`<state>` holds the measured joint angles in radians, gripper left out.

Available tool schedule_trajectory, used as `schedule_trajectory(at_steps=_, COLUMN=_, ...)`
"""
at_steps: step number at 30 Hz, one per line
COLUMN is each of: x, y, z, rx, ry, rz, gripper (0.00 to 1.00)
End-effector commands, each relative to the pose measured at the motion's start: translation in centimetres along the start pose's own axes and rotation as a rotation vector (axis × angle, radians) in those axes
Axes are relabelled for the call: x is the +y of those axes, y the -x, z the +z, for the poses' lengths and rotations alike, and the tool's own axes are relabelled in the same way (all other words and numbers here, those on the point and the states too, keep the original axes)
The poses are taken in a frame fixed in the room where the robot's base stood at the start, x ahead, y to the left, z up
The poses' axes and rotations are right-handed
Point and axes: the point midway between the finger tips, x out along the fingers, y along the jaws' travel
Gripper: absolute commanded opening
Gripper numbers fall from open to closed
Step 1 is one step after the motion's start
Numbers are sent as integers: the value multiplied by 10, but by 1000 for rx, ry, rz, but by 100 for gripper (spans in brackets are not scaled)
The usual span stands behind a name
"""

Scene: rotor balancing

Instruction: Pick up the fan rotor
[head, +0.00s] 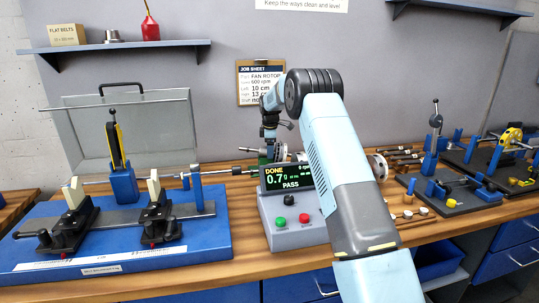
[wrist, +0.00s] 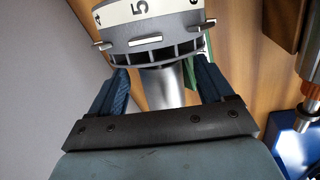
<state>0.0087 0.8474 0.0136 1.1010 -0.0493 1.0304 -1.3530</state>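The fan rotor (wrist: 150,42) fills the top of the wrist view. It is a grey vaned disc with a white numbered band reading 5. A smooth grey tapered part (wrist: 165,88) of it runs toward me. My gripper (wrist: 163,78) has its two blue fingers on either side of this part, with narrow gaps showing. The fingertips go out of sight behind the rotor's rim, so contact is hidden. In the head view my gripper (head: 274,148) is small, behind the display box, and the rotor is mostly blocked by my arm.
The display box (head: 288,215) reads DONE, 0.7 g, PASS. A blue balancing stand (head: 215,240) with clamps is at the left. A metal shaft with an orange ring (wrist: 312,92) is close at the wrist view's right. Black-based fixtures (head: 455,195) stand at the right.

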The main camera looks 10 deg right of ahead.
Motion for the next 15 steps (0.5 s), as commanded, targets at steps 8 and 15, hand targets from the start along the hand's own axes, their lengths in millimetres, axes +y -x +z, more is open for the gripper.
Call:
schedule_trajectory(at_steps=8, x=0, y=0, z=0, rx=0, ry=0, rz=0, gripper=53)
schedule_trajectory(at_steps=15, x=0, y=0, z=0, rx=0, ry=0, rz=0, gripper=30)
